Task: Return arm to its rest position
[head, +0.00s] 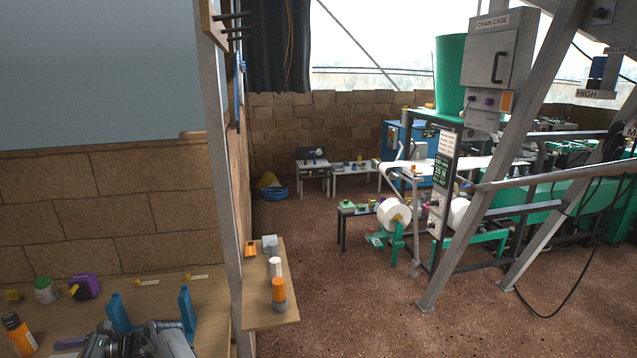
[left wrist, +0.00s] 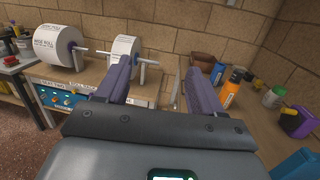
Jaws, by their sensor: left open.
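My left gripper (left wrist: 160,66) shows in the left wrist view with its two dark fingers spread apart and nothing between them. It points toward a bench against the block wall, with paper rolls beyond its left finger and bottles beyond its right finger. My right gripper is in neither view.
In the left wrist view, a wide roll (left wrist: 52,48) and a narrower roll (left wrist: 122,53) stand at left above a blue control box (left wrist: 62,97). An orange bottle (left wrist: 231,92), a jar (left wrist: 273,97) and a purple object (left wrist: 300,121) stand at right. Open floor (head: 330,285) shows in the head view.

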